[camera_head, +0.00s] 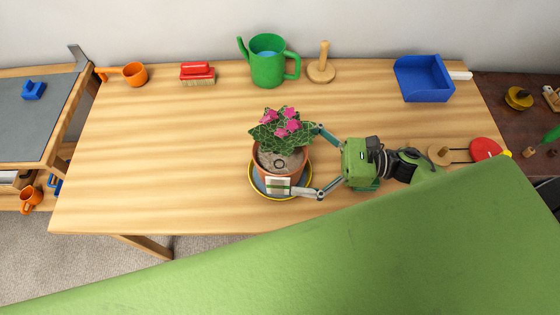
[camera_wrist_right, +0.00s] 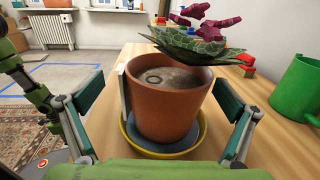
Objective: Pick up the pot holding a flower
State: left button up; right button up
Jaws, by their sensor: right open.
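A terracotta flower pot (camera_head: 292,178) holds a plant (camera_head: 283,130) with patterned green leaves and pink flowers. It stands upright in a yellow-rimmed saucer (camera_head: 256,188) on the wooden table, with a pale label on its front. My right gripper (camera_head: 307,161) is open, reaching in from the right with one finger on each side of the pot. In the right wrist view the pot (camera_wrist_right: 168,110) stands between the two spread fingers, with gaps showing beside it. The pot's far side is hidden. My left gripper does not show in the head view.
A green watering can (camera_head: 267,68), a wooden peg stand (camera_head: 321,70), a blue bin (camera_head: 424,80), a red brush (camera_head: 197,72) and an orange mug (camera_head: 134,74) line the back. A wooden disc (camera_head: 439,155) lies near my right arm. The table's left half (camera_head: 160,150) is clear.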

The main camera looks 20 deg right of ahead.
aim_at(279, 162)
jog(key=x, duration=0.2)
jog(key=p+x, duration=0.1)
jog(key=x, duration=0.1)
jog(key=shift+w+r, duration=0.1)
jog(key=shift+r, duration=0.15)
jog(key=c, duration=1.6)
jog(key=shift+r, duration=0.15)
jog(key=shift+c, duration=1.1)
